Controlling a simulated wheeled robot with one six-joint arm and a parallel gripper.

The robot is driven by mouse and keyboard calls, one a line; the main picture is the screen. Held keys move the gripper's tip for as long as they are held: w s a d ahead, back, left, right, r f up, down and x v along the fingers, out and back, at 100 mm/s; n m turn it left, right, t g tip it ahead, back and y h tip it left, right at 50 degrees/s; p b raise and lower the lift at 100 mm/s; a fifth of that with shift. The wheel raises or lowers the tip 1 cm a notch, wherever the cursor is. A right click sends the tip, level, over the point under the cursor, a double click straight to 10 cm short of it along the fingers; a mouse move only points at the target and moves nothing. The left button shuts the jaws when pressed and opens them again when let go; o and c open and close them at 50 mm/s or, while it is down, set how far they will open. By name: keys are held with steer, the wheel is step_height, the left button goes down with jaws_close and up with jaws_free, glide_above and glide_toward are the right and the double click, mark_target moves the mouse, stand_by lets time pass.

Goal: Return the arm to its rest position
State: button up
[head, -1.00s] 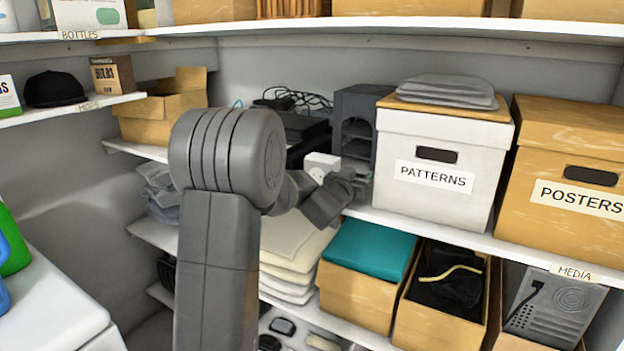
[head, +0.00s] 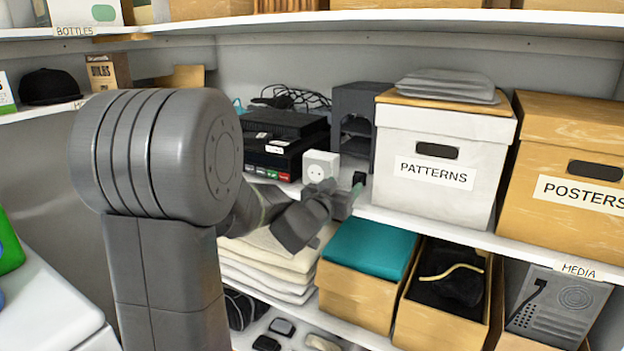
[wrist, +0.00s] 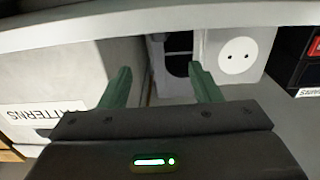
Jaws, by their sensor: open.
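My gripper (head: 350,192) is in front of the middle shelf, between the white socket block and the PATTERNS box in the head view. In the wrist view my gripper (wrist: 162,80) has its two green fingers spread apart, with nothing between them. My arm is bent, with its large grey joint at the left of the head view. The white socket block (head: 320,166) stands on the shelf just beyond the gripper; it also shows in the wrist view (wrist: 238,54), apart from the fingers.
The white PATTERNS box (head: 435,205) is close on the right, with a dark rack (head: 376,108) behind. Black devices (head: 280,150) sit left of the block. Folded cloths (head: 265,270) and a teal-topped box (head: 368,250) lie below. The shelf edge (head: 430,232) is near.

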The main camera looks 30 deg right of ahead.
mark_target(357, 175)
steer(key=v, duration=0.3)
steer(key=shift+s+a, duration=0.15)
steer(key=shift+a, duration=0.2)
steer(key=shift+d, duration=0.1)
steer(key=p+x, duration=0.1)
steer(key=x, duration=1.2)
steer(key=shift+w+d+f, duration=0.1)
steer(key=shift+w+d, duration=0.15)
steer(key=shift+d, duration=0.05)
steer(key=shift+r+p, duration=0.35)
steer(key=shift+d+r, duration=0.1)
